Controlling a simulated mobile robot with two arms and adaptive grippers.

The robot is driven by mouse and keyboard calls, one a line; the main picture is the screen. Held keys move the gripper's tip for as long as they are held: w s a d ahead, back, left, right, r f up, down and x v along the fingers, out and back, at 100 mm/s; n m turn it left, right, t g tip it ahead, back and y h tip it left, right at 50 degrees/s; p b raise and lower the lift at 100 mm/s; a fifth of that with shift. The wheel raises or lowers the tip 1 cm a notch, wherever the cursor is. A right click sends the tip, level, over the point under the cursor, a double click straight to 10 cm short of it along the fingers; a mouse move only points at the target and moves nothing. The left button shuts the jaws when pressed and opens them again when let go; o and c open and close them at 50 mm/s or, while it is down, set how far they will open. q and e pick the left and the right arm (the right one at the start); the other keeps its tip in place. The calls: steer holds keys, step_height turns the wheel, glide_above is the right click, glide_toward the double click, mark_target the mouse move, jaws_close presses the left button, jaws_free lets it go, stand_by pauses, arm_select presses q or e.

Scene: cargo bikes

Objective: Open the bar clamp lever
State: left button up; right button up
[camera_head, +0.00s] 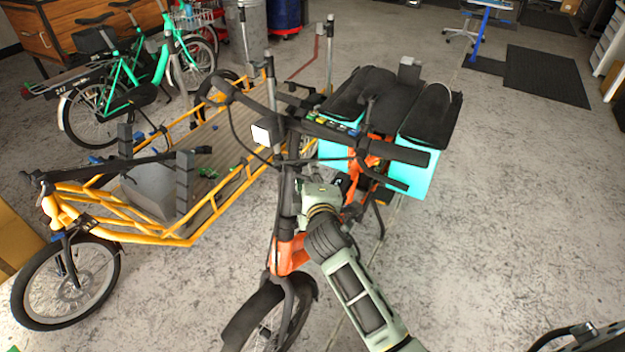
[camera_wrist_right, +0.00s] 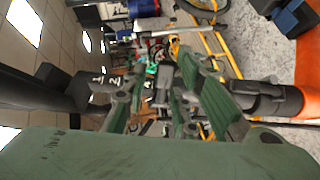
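The orange-framed bike (camera_head: 291,252) stands in the middle of the head view, with a black handlebar (camera_head: 345,132) and a dark steering column. My right gripper (camera_head: 313,186) is at the column, below the handlebar and above the orange head tube. In the right wrist view my right gripper (camera_wrist_right: 160,78) is open, its green fingers spread with nothing clearly held. The dark column (camera_wrist_right: 55,88) lies left of the fingers and the orange tube (camera_wrist_right: 268,101) lies right of them. I cannot make out the bar clamp lever clearly. My left gripper is not in view.
A yellow cargo bike (camera_head: 180,238) with a flat bed stands close on the left. Turquoise boxes (camera_head: 412,172) with black covers sit behind the handlebar. Green bikes (camera_head: 160,65) stand at the back left. The floor on the right (camera_head: 500,190) is mostly clear.

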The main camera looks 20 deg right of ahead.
steer(key=shift+o, duration=0.4)
steer(key=shift+f, duration=0.1)
steer(key=shift+s, duration=0.25)
steer(key=v, duration=1.1)
steer(key=shift+s+r, duration=0.2)
steer(key=shift+s, duration=0.05)
steer(key=shift+a, duration=0.1)
steer(key=shift+c, duration=0.4)
